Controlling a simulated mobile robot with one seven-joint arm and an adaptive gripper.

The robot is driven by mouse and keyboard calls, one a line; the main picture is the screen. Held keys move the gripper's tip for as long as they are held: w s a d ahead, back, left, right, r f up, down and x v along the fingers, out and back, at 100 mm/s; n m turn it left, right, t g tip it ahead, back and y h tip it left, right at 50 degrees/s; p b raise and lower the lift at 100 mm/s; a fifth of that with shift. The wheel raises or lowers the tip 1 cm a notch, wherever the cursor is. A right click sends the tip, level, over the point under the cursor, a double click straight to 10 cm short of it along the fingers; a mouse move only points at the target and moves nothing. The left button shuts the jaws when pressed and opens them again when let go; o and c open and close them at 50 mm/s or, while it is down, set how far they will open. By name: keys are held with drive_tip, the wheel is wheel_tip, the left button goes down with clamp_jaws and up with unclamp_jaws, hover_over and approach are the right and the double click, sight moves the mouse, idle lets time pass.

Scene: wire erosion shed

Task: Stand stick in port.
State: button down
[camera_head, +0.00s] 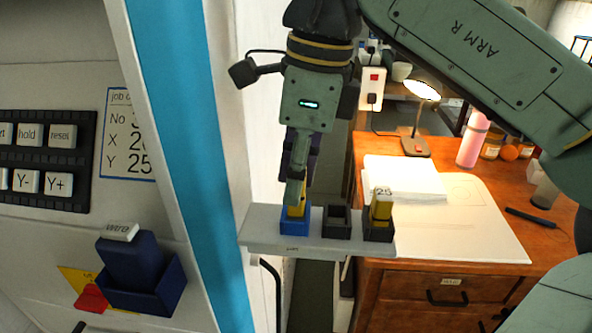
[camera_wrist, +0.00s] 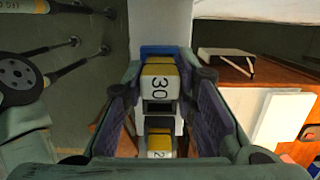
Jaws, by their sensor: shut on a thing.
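A yellow stick (camera_head: 297,211) stands in or just above the blue port (camera_head: 294,228) at the left end of a small white shelf; how deep it sits is hidden. My gripper (camera_head: 297,190) points down and is shut on this stick from above. In the wrist view the stick (camera_wrist: 159,82), marked 30, is between my fingers (camera_wrist: 166,90), with the blue port (camera_wrist: 158,50) behind it. The middle black port (camera_head: 337,223) is empty. A second yellow stick (camera_head: 381,205) stands slightly tilted in the right black port (camera_head: 378,233).
The white shelf (camera_head: 268,243) juts from a machine with a blue stripe (camera_head: 187,150). A navy holder (camera_head: 142,285) is on the machine front at left. A wooden desk (camera_head: 440,270) with paper, lamp (camera_head: 415,140) and pink bottle (camera_head: 472,140) stands at right.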

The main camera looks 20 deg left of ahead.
sight(309, 212)
drive_tip(key=shift+f, duration=0.4)
drive_tip(key=c, duration=1.3)
unclamp_jaws()
wheel_tip(309, 212, up, 13)
drive_tip(key=d+p, duration=0.1)
drive_tip(key=p, duration=0.3)
drive_tip(key=shift+w+d, duration=0.25)
drive_tip(key=shift+d, duration=0.1)
